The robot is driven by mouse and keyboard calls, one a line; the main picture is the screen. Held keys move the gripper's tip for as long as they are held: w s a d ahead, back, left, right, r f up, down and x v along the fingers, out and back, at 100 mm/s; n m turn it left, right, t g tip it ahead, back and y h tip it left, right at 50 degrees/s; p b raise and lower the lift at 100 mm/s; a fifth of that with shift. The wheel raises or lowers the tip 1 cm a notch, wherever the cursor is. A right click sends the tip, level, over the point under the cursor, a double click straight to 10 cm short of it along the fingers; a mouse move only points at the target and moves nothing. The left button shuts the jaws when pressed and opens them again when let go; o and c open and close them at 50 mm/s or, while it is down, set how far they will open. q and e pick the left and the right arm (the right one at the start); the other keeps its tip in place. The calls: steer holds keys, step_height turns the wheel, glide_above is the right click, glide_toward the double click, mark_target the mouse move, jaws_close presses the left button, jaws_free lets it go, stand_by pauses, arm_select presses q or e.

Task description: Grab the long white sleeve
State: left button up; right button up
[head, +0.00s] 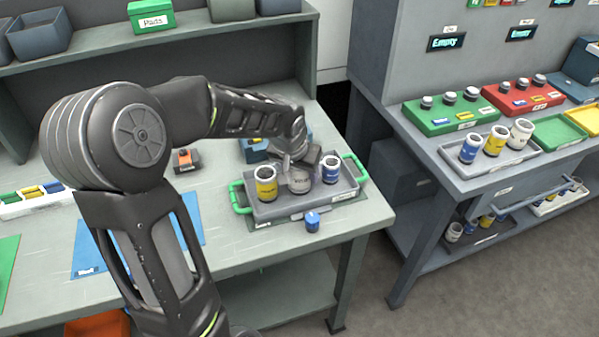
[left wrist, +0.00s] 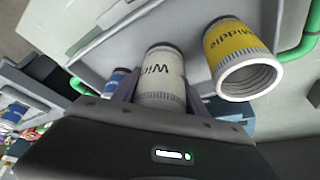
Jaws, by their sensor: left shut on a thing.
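A white sleeve (head: 300,181) with dark lettering stands between a yellow sleeve (head: 266,183) and a blue sleeve (head: 331,169) on the grey tray with green handles (head: 290,208). My left gripper (head: 303,164) reaches over the tray and is shut on the white sleeve. In the left wrist view the white sleeve (left wrist: 162,75) sits between the two fingers, with the yellow sleeve (left wrist: 240,60) beside it and the blue sleeve (left wrist: 116,82) partly hidden behind a finger. I cannot tell whether the white sleeve still touches the tray. My right gripper is not in view.
A small blue piece (head: 312,221) lies at the tray's front edge. A blue mat (head: 95,250) lies on the bench to the left. The right bench holds another tray (head: 490,168) with blue, yellow and white sleeves. A floor gap separates the benches.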

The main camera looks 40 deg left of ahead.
arm_select(q)
jaws_close()
steer(key=shift+r, duration=0.1)
stand_by(0.4)
steer(key=shift+w+r, duration=0.1)
steer(key=shift+r, duration=0.4)
step_height(320, 180, up, 9)
stand_by(0.5)
